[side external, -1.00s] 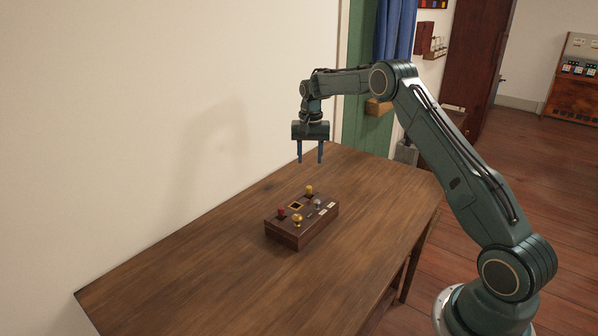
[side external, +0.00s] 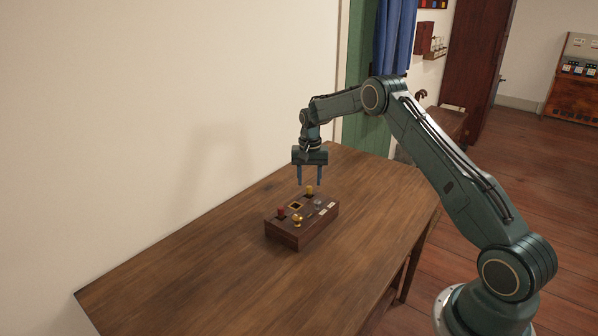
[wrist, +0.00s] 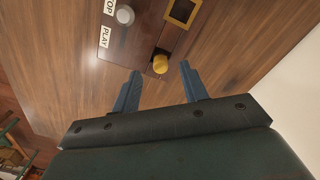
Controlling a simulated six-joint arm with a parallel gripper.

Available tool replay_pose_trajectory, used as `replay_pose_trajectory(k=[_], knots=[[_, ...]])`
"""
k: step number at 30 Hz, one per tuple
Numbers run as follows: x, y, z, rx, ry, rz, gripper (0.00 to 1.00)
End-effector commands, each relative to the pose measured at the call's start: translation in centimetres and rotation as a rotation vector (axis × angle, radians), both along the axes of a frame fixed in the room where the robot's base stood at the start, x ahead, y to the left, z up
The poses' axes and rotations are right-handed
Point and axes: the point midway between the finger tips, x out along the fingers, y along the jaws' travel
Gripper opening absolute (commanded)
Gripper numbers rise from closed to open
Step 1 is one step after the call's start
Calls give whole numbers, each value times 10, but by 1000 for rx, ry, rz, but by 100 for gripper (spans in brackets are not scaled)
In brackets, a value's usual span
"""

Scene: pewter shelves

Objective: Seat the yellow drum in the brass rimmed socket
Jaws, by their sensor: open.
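The yellow drum (side external: 309,189) stands at the far end of a dark wooden box (side external: 290,238) on the table. In the wrist view the yellow drum (wrist: 160,65) shows just beyond the fingertips, roughly between their lines. The brass rimmed socket (side external: 296,206) is a square frame with a dark, empty opening on the box top; it also shows at the top of the wrist view (wrist: 183,11). My gripper (side external: 310,184) points down, open and empty, with its fingertips just above the drum's level. In the wrist view its two blue fingers (wrist: 160,80) are spread apart.
The box also carries a red piece (side external: 282,213), a gold knob (side external: 297,218), a grey knob (side external: 318,203) and white labels, including PLAY (wrist: 106,36). The wooden table (side external: 190,270) is clear around the box. A cream wall (side external: 120,130) runs along its left side.

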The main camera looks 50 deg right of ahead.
Motion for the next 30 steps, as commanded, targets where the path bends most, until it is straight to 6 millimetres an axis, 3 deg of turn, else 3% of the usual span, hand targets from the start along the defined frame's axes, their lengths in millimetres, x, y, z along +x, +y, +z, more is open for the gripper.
replay_pose_trajectory(k=[10,27,30], knots=[[0,1,-37,0,1,0,44],[0,1,-40,1,1,0,44],[0,1,-40,1,1,0,24]])
